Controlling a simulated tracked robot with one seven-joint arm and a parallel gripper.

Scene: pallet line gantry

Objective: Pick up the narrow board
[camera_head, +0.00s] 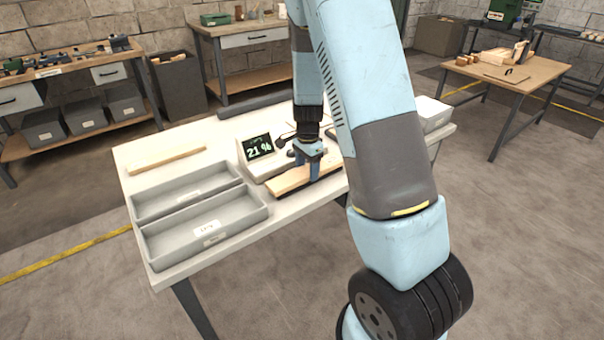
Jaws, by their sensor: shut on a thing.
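My gripper (308,166) points down over the front middle of the white table. Its blue fingers are shut on a pale wooden board (286,183), which lies low at the table's front edge beside the display. My arm hides part of this board's right end. A second pale board (166,160), thin and long, lies by itself at the back left of the table. It looks slimmer than the board in my gripper. Whether the held board touches the surface below it is hard to tell.
A moisture display reading 21 % (258,148) stands close left of my gripper. Two grey trays (238,213) fill the table's front left. A white box (432,112) is at the right end. Bare tabletop (212,140) lies between the slim board and the display.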

